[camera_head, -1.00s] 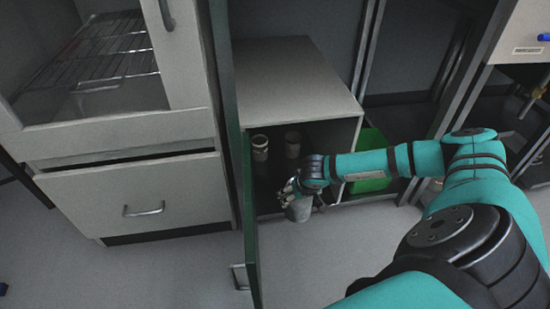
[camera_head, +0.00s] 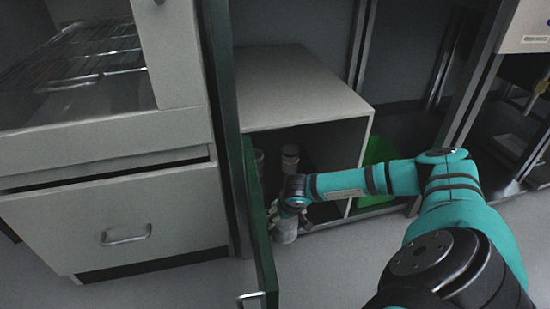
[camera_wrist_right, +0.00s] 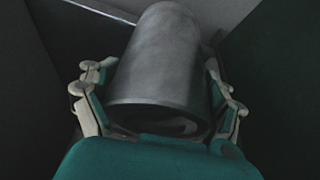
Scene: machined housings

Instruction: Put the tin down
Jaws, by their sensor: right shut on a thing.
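A grey metal tin (camera_head: 286,230) is held by my right gripper (camera_head: 281,212) low in front of the open cabinet (camera_head: 310,85). In the right wrist view the tin (camera_wrist_right: 160,60) fills the middle, with the fingers of the gripper (camera_wrist_right: 160,100) on both sides of it. The tin's far end is not clear, and I cannot tell whether it touches any surface. My left gripper is not in view.
Inside the cabinet stand two containers, one (camera_head: 290,158) plain to see and one (camera_head: 259,160) partly behind the open green door (camera_head: 258,230). A green bin (camera_head: 378,152) is to the right. A drawer unit (camera_head: 120,215) stands at left.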

